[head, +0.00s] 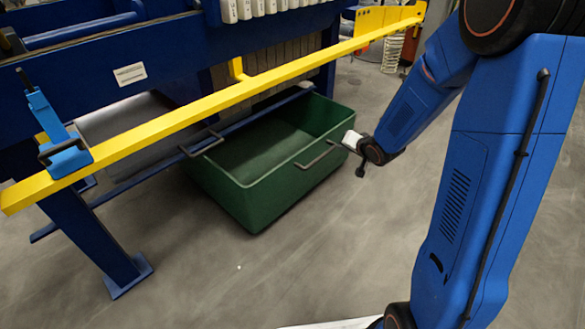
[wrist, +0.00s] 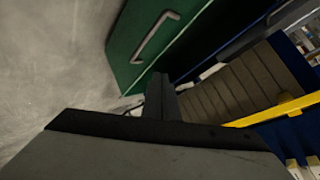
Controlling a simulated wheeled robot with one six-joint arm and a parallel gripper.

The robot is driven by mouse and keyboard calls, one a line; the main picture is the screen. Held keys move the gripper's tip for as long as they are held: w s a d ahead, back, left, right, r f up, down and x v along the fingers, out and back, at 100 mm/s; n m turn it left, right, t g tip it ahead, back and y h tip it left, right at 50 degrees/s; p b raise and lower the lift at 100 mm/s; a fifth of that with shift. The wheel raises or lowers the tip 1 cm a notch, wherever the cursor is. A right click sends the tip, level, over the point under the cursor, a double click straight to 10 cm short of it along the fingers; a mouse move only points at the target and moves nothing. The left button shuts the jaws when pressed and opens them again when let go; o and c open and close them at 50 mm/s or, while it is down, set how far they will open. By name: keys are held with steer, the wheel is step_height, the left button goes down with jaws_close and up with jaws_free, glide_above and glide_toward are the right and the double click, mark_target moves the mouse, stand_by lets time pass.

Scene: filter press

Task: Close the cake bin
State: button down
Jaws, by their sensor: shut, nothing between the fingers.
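The cake bin is an open-topped green box (head: 255,185) on the floor, partly under the blue press and pulled out toward the front. A grey bar handle (head: 318,156) is on its front right wall, and another grey bar shows at its left side. In the wrist view the green wall (wrist: 130,45) and its handle (wrist: 156,36) lie just beyond the fingers. My gripper (wrist: 160,82) is shut and empty, apart from the handle.
A yellow rail (head: 230,96) runs slantwise above the bin, with a blue clamp (head: 62,150) at its left end. A blue press leg (head: 105,240) stands at the left. The grey floor in front of the bin is clear.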

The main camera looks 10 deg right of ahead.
steer(key=w+a+f+m+y, duration=0.1)
steer(key=w+a+f+y, duration=0.25)
steer(key=f, duration=0.35)
steer(key=m+y, duration=0.3)
steer(key=y, duration=0.1)
glide_toward(286, 165)
steer(key=shift+t, duration=0.3)
steer(key=x, duration=0.4)
steer(key=shift+w+a+f, duration=0.1)
steer(key=shift+a+f, duration=0.15)
steer(key=shift+f, duration=0.25)
steer(key=shift+w+a+h, duration=0.25)
steer(key=shift+w+a, duration=0.2)
steer(key=shift+w, duration=0.1)
steer(key=w+a, duration=2)
steer(key=w, duration=0.4)
steer(key=shift+a+r, duration=0.25)
steer(key=shift+w, duration=0.1)
